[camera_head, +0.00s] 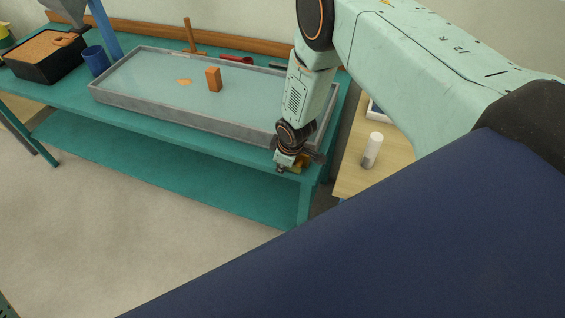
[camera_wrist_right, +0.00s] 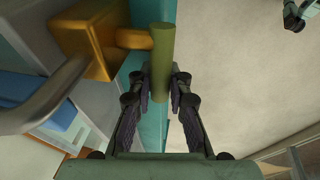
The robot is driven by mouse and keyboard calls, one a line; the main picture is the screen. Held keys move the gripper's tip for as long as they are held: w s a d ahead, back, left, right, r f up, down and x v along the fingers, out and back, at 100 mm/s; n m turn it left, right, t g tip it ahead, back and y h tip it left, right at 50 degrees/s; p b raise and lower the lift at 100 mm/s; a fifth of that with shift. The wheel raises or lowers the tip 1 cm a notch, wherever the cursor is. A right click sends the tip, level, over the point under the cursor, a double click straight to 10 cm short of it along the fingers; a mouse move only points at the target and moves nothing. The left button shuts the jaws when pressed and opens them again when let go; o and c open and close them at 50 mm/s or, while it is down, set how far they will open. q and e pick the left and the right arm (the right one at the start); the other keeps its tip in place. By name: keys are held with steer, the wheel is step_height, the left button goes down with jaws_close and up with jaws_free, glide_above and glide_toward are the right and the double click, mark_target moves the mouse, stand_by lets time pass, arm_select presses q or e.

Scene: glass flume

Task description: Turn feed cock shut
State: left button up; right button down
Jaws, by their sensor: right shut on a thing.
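The feed cock shows in the right wrist view as a brass body (camera_wrist_right: 92,38) with a short brass stem leading to an olive-green handle bar (camera_wrist_right: 162,50). In the head view only a small yellow-brass bit of the feed cock (camera_head: 301,163) shows at the near right corner of the flume bench. My right gripper (camera_wrist_right: 164,82) is shut on the lower end of the handle bar, one finger on each side. In the head view my right gripper (camera_head: 286,166) hangs at that corner and hides most of the cock.
A shallow grey tray (camera_head: 140,103) of water, with an orange block (camera_head: 213,80) in it, stands on the teal bench (camera_head: 62,98). A black sand box (camera_head: 45,70) and blue cup (camera_head: 96,60) stand left. A white cylinder (camera_head: 372,150) stands on a wooden table. Front floor is clear.

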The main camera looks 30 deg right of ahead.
steer(key=shift+s, duration=0.1)
steer(key=c, duration=1.3)
jaws_free()
steer(key=shift+o, duration=0.2)
steer(key=shift+r, duration=0.15)
steer(key=v, duration=1.1)
steer(key=shift+r, duration=0.35)
steer(key=shift+o, duration=0.3)
steer(key=shift+s, duration=0.15)
